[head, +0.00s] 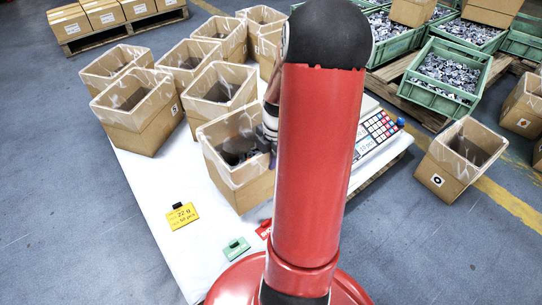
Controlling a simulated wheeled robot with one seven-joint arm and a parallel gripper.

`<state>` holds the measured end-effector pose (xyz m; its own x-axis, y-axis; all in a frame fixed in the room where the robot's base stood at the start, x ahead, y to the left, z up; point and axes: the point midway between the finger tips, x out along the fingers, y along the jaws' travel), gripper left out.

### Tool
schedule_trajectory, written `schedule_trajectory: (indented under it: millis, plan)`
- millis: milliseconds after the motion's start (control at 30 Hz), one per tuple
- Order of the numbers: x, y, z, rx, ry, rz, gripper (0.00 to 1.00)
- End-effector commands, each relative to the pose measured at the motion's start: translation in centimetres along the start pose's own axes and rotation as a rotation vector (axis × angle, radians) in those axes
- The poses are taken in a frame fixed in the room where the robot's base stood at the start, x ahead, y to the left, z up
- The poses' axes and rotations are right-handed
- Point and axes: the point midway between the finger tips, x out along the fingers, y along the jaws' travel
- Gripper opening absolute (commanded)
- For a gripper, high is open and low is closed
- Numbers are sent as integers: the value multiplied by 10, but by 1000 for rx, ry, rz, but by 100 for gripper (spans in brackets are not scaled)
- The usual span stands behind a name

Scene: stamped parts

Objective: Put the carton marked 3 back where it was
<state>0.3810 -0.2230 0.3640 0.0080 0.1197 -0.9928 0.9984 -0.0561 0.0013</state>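No readable 3 shows on any carton in the head view. The front open carton (237,185) stands on the white-covered table, lined with clear film and with dark parts inside; no mark on it is visible. My gripper (267,135) is at this carton's right rim, partly hidden behind my red arm. Whether its fingers are open or closed on the rim cannot be made out. A carton marked 5 (148,130) stands to the left. A carton marked 0 (458,158) stands on the floor at the right.
More open cartons (190,55) stand behind on the table. A yellow card (182,215), a green tag (236,248) and a keypad scale (375,130) are on the table. Green crates of parts (448,75) stand at the back right. The table's front left is mostly clear.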

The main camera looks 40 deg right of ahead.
Motion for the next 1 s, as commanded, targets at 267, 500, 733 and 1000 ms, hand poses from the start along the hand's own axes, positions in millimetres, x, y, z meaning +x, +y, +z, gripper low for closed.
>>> schedule_trajectory:
  millis: [267, 500, 733, 1000]
  plan:
    - [33, 1, 4, 1, -1, 3, 0]
    - [34, 1, 5, 0, -3, 4, 0]
    - [38, 0, 4, 1, 1, -1, 11]
    - [38, 0, 4, 1, 1, -1, 26]
